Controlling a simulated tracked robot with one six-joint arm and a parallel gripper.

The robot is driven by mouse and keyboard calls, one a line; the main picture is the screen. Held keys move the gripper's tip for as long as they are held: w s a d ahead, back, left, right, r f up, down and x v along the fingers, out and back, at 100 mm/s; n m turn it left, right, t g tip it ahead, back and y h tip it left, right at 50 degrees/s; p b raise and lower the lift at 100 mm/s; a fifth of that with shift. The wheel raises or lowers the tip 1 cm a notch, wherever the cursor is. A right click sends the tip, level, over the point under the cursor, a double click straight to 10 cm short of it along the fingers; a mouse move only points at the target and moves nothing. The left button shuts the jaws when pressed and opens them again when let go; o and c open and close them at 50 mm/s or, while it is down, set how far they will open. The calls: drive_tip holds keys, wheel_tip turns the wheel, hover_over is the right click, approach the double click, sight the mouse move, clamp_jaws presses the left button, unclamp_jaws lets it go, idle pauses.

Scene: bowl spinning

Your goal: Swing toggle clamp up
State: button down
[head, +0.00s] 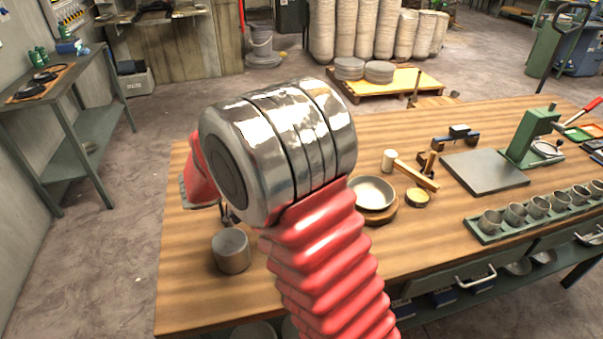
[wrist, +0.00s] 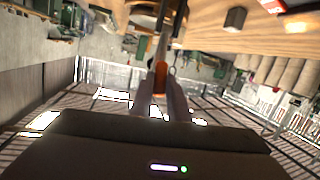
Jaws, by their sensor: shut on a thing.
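In the wrist view, my gripper (wrist: 160,88) has its two fingers close together around an orange grip (wrist: 161,68). In the head view, my large silver joint and red ribbed sleeve hide the gripper and most of the clamp area. A shallow metal bowl (head: 372,190) sits on a round wooden base just right of my arm.
The bench's front left corner is clear.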

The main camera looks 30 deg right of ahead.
drive_tip(key=shift+w+a+f, duration=0.1)
drive_tip(key=c, duration=1.9)
unclamp_jaws()
drive_tip(key=shift+c, duration=0.2)
drive_tip(key=shift+o, duration=1.3)
wheel_tip(320, 180, up, 10)
